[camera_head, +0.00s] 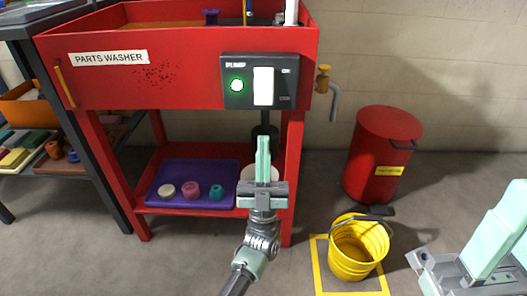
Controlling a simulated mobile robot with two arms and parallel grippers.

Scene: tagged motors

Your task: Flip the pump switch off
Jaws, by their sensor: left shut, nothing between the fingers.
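The pump switch (263,87) is a tall white rocker on a dark control panel (248,101) on the front of the red parts washer (190,85). A round green light (237,85) glows on the panel left of the switch. My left gripper (263,141) is shut and empty, its mint fingers pointing up. In the picture its tips show below the panel, apart from the switch. My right gripper (499,238) is partly in view at the lower right edge, far from the switch; its jaw opening is unclear.
A brass tap (323,79) sticks out from the washer's right side. The lower shelf holds a purple tray (176,205) with small parts. A yellow bucket (357,250) and a red bin (379,150) stand on the floor at the right.

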